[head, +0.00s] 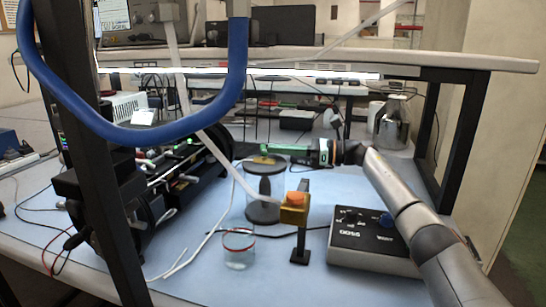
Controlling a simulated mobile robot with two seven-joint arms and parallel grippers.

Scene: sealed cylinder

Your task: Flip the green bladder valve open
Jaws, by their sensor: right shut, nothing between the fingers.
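The black apparatus (175,180) with the sealed cylinder lies on the blue mat at the left. Small coloured valve handles show along its top. A small green handle (189,142) there looks like the bladder valve, but it is too small to tell whether it is open or closed. My right gripper (266,149) comes in from the right with green fingers pointing left. It is shut and empty, in the picture right of the apparatus and apart from the green handle. My left gripper is not in view.
A lidded glass jar (265,185), a glass beaker (238,250) and a stand with an orange top (295,205) are below my right gripper. A grey control box (370,240) sits at the right. A blue tube (150,134) and dark upright cross the left side.

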